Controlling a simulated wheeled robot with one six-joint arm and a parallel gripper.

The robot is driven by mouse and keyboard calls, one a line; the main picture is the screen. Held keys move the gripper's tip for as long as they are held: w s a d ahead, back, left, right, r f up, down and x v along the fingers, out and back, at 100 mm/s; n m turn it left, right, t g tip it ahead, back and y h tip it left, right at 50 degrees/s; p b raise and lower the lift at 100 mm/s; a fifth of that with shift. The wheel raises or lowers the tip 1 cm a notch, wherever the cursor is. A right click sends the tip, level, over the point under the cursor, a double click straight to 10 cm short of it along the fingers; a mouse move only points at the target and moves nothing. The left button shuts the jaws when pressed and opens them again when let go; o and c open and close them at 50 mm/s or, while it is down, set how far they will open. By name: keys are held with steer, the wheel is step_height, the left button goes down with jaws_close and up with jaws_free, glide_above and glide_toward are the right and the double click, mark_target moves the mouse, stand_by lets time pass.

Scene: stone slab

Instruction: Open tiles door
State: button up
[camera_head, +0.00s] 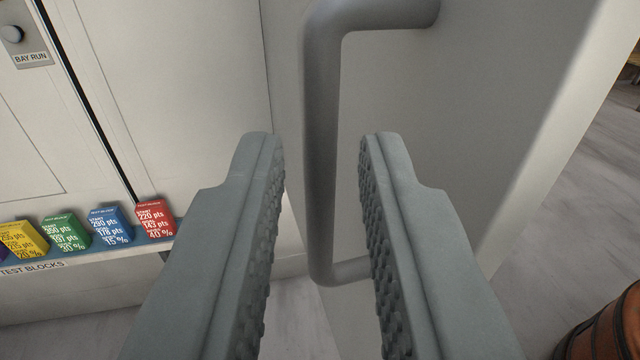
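The door (460,110) is a pale panel filling the upper middle and right of the view. Its handle (321,150) is a grey vertical bar, bent back to the panel at top and bottom. My gripper (317,150) is open, with one textured finger on each side of the bar. The bar shows in the gap between the fingers, apart from both in the picture. I cannot tell how deep the bar lies between them. No tiles are in view.
At left, a shelf labelled "TEST BLOCKS" (33,269) holds yellow, green, blue and red blocks (155,218). Above it is a pale wall with a "BAY RUN" knob (12,34). A wooden barrel (605,330) stands at lower right. Grey floor (560,200) is clear beyond the door's edge.

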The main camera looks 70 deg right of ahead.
steer(key=v, duration=1.1)
